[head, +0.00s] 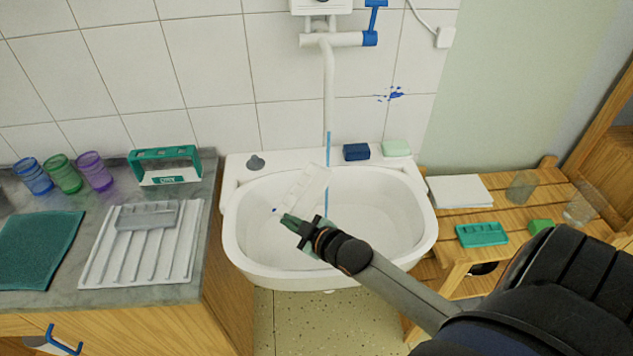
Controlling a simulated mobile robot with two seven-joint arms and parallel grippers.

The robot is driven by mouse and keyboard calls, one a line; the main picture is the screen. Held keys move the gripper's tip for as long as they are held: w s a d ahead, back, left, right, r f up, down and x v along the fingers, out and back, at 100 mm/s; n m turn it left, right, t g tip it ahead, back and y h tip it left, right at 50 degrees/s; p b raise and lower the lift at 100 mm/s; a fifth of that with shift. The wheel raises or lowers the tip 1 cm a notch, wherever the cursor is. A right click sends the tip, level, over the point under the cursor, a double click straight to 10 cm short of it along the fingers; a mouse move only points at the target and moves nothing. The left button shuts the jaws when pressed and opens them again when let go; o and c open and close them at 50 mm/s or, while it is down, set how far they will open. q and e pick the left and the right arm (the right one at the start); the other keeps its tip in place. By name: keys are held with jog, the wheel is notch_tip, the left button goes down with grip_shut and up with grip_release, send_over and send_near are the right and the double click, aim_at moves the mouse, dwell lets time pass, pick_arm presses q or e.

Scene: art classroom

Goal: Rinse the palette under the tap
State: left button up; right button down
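The pale palette (303,187) is tilted over the white sink (247,262), its lower end at my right gripper (290,221). The gripper's green fingertips appear shut on that end. The tap (329,75) is on the wall above, with a blue lever (375,17) at its upper right. A thin blue water stream (327,150) falls from the spout into the basin along the palette's right edge. I cannot tell whether the water touches the palette. A small blue mark shows near the palette's lower left corner. My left gripper is out of view.
A drying rack (100,272) with a grey tray (148,216) lies on the left counter, near glasses (63,172) and a teal cloth (38,250). A blue sponge (356,152) and pale soap (396,148) sit on the sink's back rim. A slatted wooden bench (460,228) stands right.

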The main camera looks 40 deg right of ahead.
jog(key=shift+w+a, duration=0.1)
jog(key=shift+a, duration=1.9)
jog(key=a+r, duration=0.4)
jog(key=a, duration=0.1)
jog(key=shift+w, duration=0.1)
dwell(0.4)
